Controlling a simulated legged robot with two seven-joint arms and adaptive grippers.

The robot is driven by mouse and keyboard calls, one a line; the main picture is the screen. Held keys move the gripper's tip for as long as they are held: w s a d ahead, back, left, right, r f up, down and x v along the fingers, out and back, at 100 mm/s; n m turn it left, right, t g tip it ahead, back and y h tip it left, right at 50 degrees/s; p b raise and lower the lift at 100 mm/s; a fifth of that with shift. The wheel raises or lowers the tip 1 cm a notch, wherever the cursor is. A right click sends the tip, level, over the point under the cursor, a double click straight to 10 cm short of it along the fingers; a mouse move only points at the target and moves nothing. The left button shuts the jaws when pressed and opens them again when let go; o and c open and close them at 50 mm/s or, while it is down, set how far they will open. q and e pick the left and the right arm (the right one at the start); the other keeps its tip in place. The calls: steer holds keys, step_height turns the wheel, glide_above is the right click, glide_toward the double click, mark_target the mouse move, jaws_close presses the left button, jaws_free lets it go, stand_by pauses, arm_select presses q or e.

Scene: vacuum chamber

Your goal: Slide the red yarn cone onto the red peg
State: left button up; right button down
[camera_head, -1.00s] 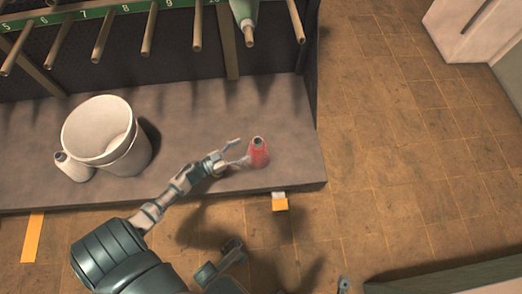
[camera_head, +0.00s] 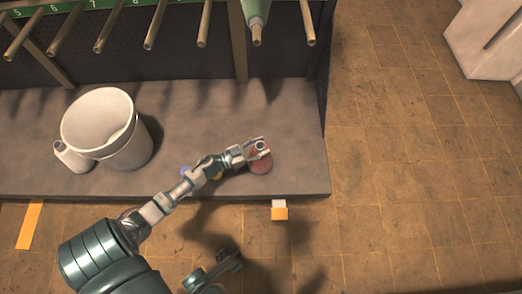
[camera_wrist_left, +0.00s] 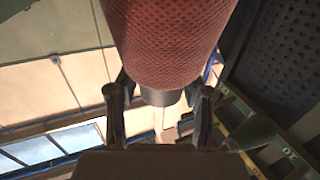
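The red yarn cone (camera_head: 261,165) stands upright on the grey ledge near its right front corner in the head view. My left gripper (camera_head: 261,147) is at the cone's top, with its fingers on either side of the narrow tip. In the left wrist view the red cone (camera_wrist_left: 170,35) fills the top centre. Its grey tip lies between the two fingers of my left gripper (camera_wrist_left: 158,98), with gaps beside it; the gripper looks open. No peg I can identify as red shows.
A rack with several bare pegs (camera_head: 153,25) and a green cone (camera_head: 256,15) on one peg stands behind the ledge (camera_head: 215,110). A white bucket (camera_head: 100,125) and a pale cone (camera_head: 72,157) are at the left. Open floor (camera_head: 415,150) lies at the right.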

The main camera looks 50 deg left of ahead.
arm_select(q)
jaws_close()
steer(key=shift+a, duration=0.15)
